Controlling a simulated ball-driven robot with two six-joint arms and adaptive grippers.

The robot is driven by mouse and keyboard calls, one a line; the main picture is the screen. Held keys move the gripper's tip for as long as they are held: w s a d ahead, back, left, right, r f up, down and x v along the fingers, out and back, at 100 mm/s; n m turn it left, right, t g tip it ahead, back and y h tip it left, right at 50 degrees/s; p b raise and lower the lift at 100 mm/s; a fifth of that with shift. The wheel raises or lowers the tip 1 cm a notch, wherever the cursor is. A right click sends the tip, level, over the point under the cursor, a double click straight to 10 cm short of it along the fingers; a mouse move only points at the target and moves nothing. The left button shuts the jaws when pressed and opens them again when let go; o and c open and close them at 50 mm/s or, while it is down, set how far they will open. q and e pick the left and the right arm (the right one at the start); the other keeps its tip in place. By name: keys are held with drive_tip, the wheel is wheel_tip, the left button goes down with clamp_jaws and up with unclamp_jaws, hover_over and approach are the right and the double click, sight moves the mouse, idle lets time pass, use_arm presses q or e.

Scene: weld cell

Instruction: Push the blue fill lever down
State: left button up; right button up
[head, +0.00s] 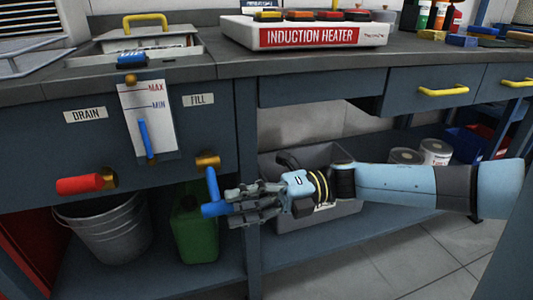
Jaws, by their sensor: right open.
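The blue fill lever (211,186) sits on a brass valve below the FILL label (198,99) on the cabinet front. Its blue handle points downward from the brass pivot (207,160), with its lower end near the gripper. My right gripper (236,207) comes in from the right, with its fingers open just right of the lever's lower end. Whether the fingertips touch the lever I cannot tell. My left gripper is not in view.
A red lever (80,184) sits on the left under the DRAIN label (86,115). A level gauge (146,118) hangs between the labels. Below are a metal bucket (104,238), a green canister (194,232) and a grey bin (318,159). An induction heater (303,35) stands on the bench.

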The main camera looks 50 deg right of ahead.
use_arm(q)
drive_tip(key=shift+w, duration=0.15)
use_arm(e)
drive_tip(key=v, duration=0.7)
drive_tip(key=shift+s+d, duration=0.15)
drive_tip(key=shift+d, duration=0.05)
